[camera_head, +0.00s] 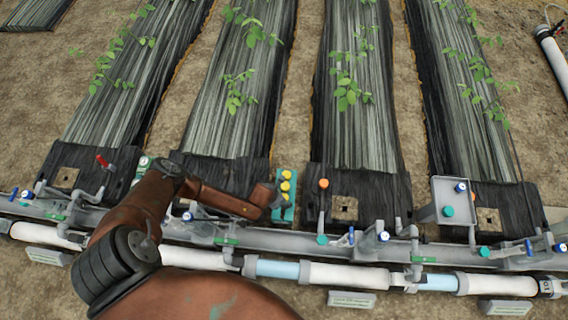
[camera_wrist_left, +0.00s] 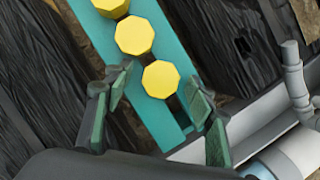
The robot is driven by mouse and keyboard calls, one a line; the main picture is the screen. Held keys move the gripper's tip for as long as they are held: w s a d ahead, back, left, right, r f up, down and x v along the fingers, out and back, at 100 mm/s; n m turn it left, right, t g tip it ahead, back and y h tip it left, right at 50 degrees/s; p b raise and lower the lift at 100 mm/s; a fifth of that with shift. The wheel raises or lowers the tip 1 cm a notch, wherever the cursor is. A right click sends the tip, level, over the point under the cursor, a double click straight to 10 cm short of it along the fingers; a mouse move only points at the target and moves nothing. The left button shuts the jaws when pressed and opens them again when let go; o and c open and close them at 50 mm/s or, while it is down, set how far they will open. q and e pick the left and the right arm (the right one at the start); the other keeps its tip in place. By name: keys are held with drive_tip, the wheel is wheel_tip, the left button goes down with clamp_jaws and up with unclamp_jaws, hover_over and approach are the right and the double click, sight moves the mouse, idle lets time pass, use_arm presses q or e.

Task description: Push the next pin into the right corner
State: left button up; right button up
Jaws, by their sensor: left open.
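A teal rack (camera_head: 290,213) stands upright on the grey pipe rail, with several yellow eight-sided pin heads (camera_head: 285,186) in a row. My left gripper (camera_head: 277,199) is at the rack's lower left side. In the left wrist view, the open green-padded fingers (camera_wrist_left: 160,90) lie on either side of the nearest yellow pin head (camera_wrist_left: 160,79), with gaps and no clear contact. My right gripper is out of view.
A grey pipe rail (camera_head: 290,243) with blue and green valve knobs runs along the bed ends. A white and blue pipe (camera_head: 350,274) lies in front. A grey panel (camera_head: 455,190) stands at the fourth bed. Bare soil lies between beds.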

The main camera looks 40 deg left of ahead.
use_arm(q)
drive_tip(key=shift+c, duration=0.7)
drive_tip(key=c, duration=1.1)
drive_tip(key=shift+o, duration=0.2)
drive_tip(key=shift+w+r+p, duration=0.15)
drive_tip(key=shift+r+p, duration=0.4)
drive_tip(key=shift+r, duration=0.2)
drive_tip(key=shift+r+p, duration=2.05)
drive_tip(key=shift+r, duration=0.5)
drive_tip(key=shift+f, duration=0.1)
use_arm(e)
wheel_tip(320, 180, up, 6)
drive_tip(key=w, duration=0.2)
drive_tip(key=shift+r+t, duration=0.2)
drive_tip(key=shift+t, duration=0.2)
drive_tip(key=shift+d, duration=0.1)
